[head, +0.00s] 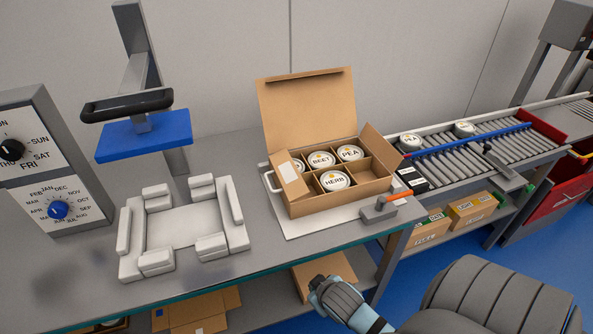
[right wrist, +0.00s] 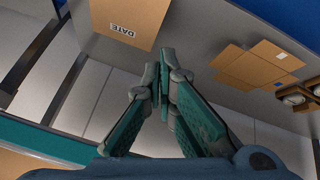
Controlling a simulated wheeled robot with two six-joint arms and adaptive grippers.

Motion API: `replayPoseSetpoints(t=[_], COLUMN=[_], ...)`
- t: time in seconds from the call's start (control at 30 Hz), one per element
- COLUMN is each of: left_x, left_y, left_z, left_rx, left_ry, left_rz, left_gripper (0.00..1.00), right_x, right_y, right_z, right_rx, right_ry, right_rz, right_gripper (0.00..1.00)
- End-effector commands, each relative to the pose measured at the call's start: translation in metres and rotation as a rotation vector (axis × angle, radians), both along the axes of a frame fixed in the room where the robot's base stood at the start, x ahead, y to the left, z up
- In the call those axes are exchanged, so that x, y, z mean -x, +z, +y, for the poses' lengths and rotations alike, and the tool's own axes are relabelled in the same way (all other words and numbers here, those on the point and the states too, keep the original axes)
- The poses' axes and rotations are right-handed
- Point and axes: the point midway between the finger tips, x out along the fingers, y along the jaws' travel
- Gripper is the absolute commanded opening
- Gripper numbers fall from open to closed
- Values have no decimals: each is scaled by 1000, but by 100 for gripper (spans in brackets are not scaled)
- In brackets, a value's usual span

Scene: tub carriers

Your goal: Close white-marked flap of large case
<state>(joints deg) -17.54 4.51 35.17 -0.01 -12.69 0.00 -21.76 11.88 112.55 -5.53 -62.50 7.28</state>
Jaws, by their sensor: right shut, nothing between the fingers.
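The large case (head: 330,200) is an open brown carton on a grey board, with its tall back lid (head: 307,105) upright. Its left flap (head: 288,180) bears a white mark (head: 298,166) and slopes upright at the left end, hiding part of the left compartments. The plain right flap (head: 380,149) stands raised, leaning outward. Tubs labelled BEET (head: 321,160), PEA (head: 349,153) and HERB (head: 335,181) sit inside, with another partly hidden behind the left flap. My right gripper (right wrist: 163,72) is shut and empty, low in front of the bench, apart from the case. My left gripper is not in view.
A white padded fixture (head: 185,226) stands left of the case, below a blue press plate (head: 143,136). A clamp with an orange handle (head: 383,206) is at the board's front right corner. A roller conveyor (head: 455,160) runs right. Cartons (right wrist: 118,22) lie on the lower shelf.

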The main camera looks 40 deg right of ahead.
Motion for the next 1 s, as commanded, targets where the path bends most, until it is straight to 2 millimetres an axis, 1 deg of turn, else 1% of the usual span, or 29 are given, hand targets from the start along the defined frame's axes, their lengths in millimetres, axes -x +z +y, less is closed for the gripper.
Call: replayPoseSetpoints(t=[0.03,0.07,0.1,0.13,0.17,0.2,0.27,0.3,0.4,0.43,0.5,0.57,0.67,0.77,1.0], left_x=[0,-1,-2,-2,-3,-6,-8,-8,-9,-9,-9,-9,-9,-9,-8], left_y=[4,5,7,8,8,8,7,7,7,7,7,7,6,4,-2], left_z=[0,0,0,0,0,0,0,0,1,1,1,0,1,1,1], left_rx=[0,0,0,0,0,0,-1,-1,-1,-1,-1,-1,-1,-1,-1], left_ry=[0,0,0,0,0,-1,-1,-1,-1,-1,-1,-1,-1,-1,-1], left_rz=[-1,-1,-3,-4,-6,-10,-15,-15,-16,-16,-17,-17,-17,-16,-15], left_gripper=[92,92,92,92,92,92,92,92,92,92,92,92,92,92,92], right_x=[-7,-9,-10,-11,-24,-48,-81,-98,-129,-135,-146,-151,-162,-178,-225], right_y=[39,59,85,105,128,148,178,198,243,253,269,273,271,266,253], right_z=[1,2,4,4,-3,-15,-31,-40,-55,-58,-62,-65,-69,-76,-96], right_rx=[10,15,20,25,47,82,126,151,197,206,221,226,225,224,223], right_ry=[-3,-6,-11,-16,-26,-41,-58,-64,-70,-70,-69,-69,-69,-69,-71], right_rz=[-45,-70,-99,-128,-189,-280,-410,-490,-648,-682,-738,-754,-756,-754,-752], right_gripper=[0,0,0,0,0,0,0,0,0,0,0,0,0,0,0])
